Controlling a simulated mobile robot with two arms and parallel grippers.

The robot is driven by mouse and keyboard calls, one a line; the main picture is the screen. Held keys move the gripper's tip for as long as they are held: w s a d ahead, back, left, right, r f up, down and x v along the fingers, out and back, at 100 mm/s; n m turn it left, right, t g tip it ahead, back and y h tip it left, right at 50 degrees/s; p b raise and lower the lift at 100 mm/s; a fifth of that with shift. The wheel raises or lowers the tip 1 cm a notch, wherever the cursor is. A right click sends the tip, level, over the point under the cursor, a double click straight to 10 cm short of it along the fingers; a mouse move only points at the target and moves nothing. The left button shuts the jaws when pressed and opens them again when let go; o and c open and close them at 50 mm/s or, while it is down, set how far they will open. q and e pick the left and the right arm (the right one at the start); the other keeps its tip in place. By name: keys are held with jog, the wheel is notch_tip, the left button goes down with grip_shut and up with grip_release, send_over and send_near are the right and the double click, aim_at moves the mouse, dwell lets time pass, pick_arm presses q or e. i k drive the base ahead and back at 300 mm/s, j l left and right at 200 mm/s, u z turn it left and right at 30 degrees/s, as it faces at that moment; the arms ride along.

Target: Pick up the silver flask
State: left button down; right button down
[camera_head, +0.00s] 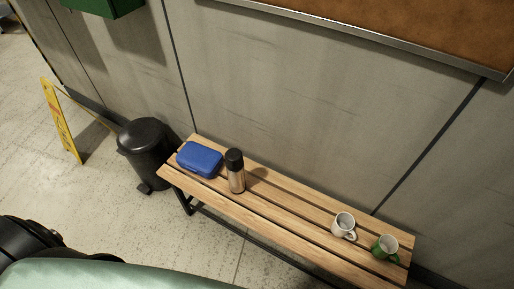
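The silver flask (236,180) stands upright on the slatted wooden bench (285,221), left of the bench's middle. It has a black cap and a metallic body with a warm tint. A blue lunch box (199,159) is close beside it on the left. Neither of my grippers shows in the head view. Only dark and pale green parts, likely my own body, show at the lower left.
A white mug (344,225) and a green mug (385,247) stand at the bench's right end. A black pedal bin (146,153) stands by its left end, with a yellow floor sign (61,122) farther left. A wall runs behind the bench. The floor in front is clear.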

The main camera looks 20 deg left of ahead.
aim_at(237, 181)
jog(key=u, duration=0.8)
jog(key=l, duration=0.1)
